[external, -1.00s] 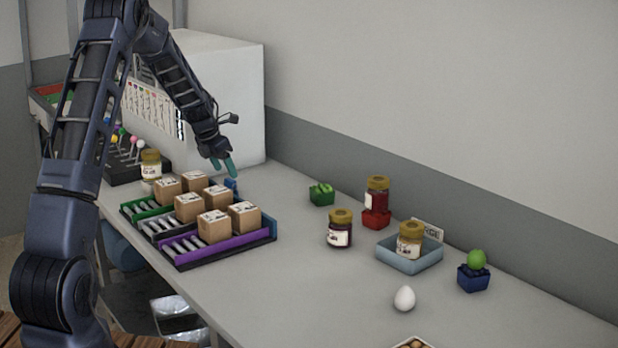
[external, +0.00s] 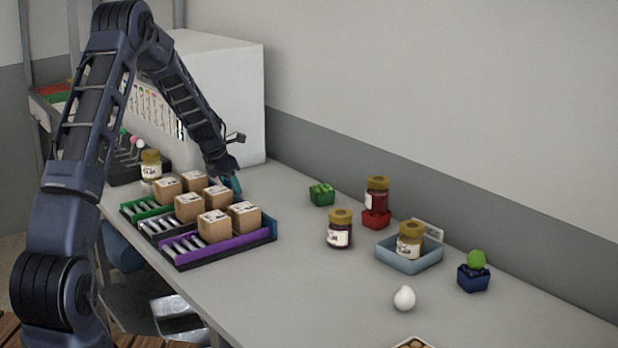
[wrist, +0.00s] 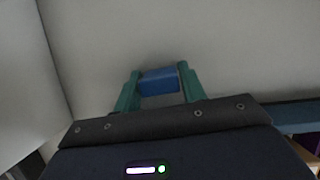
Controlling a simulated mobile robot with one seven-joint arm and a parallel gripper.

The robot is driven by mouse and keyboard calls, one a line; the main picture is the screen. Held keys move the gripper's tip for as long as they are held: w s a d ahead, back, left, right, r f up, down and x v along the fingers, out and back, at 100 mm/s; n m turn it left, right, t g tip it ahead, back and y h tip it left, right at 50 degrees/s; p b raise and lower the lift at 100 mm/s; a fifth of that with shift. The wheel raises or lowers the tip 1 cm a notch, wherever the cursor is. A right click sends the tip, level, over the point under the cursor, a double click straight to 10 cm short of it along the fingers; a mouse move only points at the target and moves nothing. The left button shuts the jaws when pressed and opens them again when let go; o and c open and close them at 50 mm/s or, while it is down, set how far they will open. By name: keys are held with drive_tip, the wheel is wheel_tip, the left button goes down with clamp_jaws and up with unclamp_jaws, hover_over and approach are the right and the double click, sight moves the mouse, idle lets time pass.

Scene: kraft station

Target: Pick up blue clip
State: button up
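The blue clip (wrist: 159,82) is a small blue block in the wrist view. It lies between the two teal fingertips of my gripper (wrist: 160,84) and spans most or all of the gap. The fingers stand apart, one on each side of the clip; whether they press on it cannot be told. In the external view my gripper (external: 236,183) is low at the table, just behind the boxes. The clip is hidden there behind the gripper and boxes.
Small cardboard boxes (external: 214,226) stand on green, dark and purple racks (external: 228,251) close in front of my gripper. A large white cabinet (external: 240,110) rises behind it. Jars, an egg (external: 404,298) and a blue-grey tray (external: 408,263) are to the right.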

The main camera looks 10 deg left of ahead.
drive_tip(key=c, duration=0.5)
drive_tip(key=shift+r, duration=0.1)
